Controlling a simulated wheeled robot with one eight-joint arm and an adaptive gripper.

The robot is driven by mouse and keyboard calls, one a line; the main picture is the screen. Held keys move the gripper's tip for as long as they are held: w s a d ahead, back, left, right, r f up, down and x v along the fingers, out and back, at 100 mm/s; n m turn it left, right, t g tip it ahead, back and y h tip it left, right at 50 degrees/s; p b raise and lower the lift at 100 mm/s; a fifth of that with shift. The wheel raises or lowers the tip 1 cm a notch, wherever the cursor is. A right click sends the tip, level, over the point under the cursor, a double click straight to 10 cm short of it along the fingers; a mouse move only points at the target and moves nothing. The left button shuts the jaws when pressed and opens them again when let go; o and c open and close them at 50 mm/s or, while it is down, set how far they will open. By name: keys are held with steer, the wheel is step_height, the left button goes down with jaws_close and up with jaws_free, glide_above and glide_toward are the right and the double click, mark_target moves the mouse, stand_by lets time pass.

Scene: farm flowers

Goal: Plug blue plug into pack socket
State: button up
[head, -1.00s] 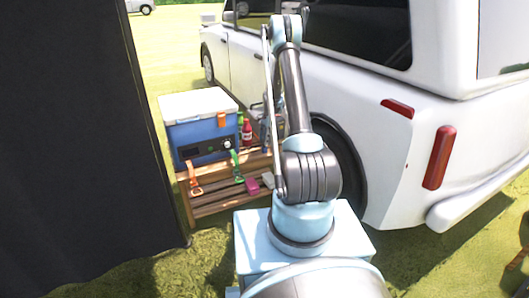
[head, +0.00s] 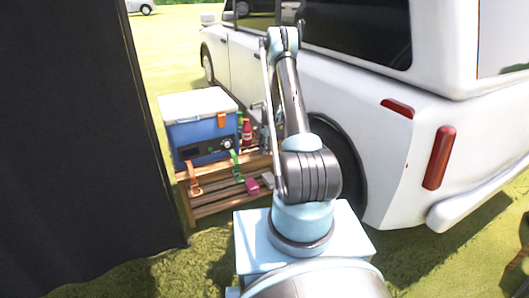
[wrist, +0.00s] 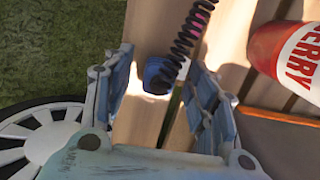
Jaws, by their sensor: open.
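A blue plug (wrist: 158,76) shows in the wrist view, with a black coiled cable (wrist: 190,38) near it. My gripper (wrist: 162,66) is open, with one blue-grey finger on each side of the plug. I cannot tell whether either finger touches it. In the head view, my arm partly hides the gripper beside the wooden rack. The pack socket cannot be made out clearly in either view.
A blue cooler (head: 190,140) with a white lid stands on the wooden rack (head: 215,202). A red bottle (wrist: 285,50) stands close to the gripper's right. A white van (head: 375,115) stands right of the rack, and a dark curtain (head: 75,130) hangs at left.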

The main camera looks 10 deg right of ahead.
steer(key=shift+f, duration=0.1)
steer(key=c, duration=1.1)
step_height(320, 180, up, 10)
steer(key=shift+r, duration=0.1)
stand_by(0.4)
steer(key=s+r+n, duration=0.1)
steer(key=s+n, duration=0.3)
steer(key=s, duration=0.1)
steer(key=s+r+n+h, duration=0.1)
steer(key=s+r+n, duration=0.1)
steer(key=s+n, duration=0.3)
steer(key=s+r+n+g, duration=0.1)
steer(key=s+n, duration=0.4)
steer(key=s, duration=0.1)
steer(key=shift+d+r, duration=0.1)
steer(key=shift+r, duration=0.2)
steer(key=shift+w, duration=0.1)
